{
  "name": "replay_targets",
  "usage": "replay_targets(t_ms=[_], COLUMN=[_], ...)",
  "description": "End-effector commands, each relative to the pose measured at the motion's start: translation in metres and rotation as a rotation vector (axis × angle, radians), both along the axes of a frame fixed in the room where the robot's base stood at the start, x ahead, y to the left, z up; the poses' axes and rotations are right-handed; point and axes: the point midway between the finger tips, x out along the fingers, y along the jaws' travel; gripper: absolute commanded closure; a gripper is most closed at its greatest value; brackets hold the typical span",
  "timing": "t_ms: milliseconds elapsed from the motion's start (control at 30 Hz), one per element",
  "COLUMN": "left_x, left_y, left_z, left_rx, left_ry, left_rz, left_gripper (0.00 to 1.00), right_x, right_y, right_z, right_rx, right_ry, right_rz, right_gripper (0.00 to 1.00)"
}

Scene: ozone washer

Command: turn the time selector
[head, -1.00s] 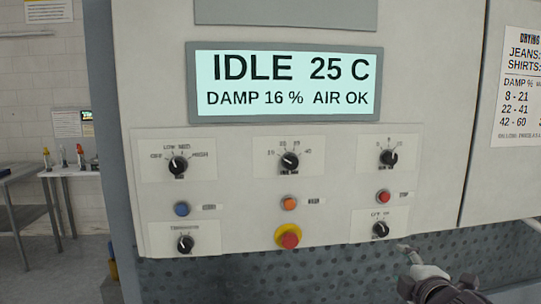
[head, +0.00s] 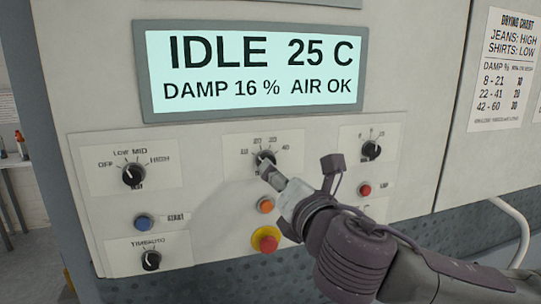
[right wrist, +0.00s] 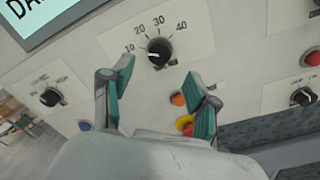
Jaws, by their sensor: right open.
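The time selector is the black round knob (head: 265,159) in the upper middle of the panel, with a scale from 10 to 40 around it. It also shows in the right wrist view (right wrist: 159,52), just beyond the fingertips; its exact setting is too small to read surely. My right gripper (head: 271,178) reaches in from the lower right, its tips at the knob's lower edge in the picture. In the right wrist view my right gripper (right wrist: 159,78) is open, with teal pads apart and nothing between them. I cannot tell whether it touches the knob. My left gripper is out of view.
The display (head: 255,70) reads IDLE, 25 C, DAMP 16 %, AIR OK. Close around are an orange button (head: 265,205), a red-on-yellow stop button (head: 265,240), a blue button (head: 144,222), a heat knob (head: 133,174) and an upper right knob (head: 371,149).

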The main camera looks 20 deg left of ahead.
Motion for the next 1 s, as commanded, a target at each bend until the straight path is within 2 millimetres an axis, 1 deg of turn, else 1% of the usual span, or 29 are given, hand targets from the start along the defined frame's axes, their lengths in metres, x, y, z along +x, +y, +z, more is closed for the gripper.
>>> replay_targets(t_ms=[33,200,300,500,733,767,1000], left_x=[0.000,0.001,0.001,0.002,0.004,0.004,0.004], left_y=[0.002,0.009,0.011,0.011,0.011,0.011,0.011], left_z=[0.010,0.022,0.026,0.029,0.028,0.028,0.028], left_rx=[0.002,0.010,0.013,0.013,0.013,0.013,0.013], left_ry=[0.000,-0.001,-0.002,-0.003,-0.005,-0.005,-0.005], left_rz=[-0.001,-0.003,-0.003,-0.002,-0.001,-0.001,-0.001], left_gripper=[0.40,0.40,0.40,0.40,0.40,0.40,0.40], right_x=[0.009,0.034,0.043,0.051,0.052,0.052,0.052], right_y=[0.006,0.024,0.031,0.036,0.036,0.036,0.036], right_z=[0.004,0.003,0.002,0.000,0.000,0.000,0.000], right_rx=[-0.001,-0.001,0.000,0.001,0.001,0.001,0.001], right_ry=[0.003,0.001,0.001,0.001,0.000,0.000,0.001], right_rz=[-0.002,0.000,0.001,0.000,0.001,0.001,0.000], right_gripper=[0.40,0.40,0.40,0.40,0.40,0.42,0.82])
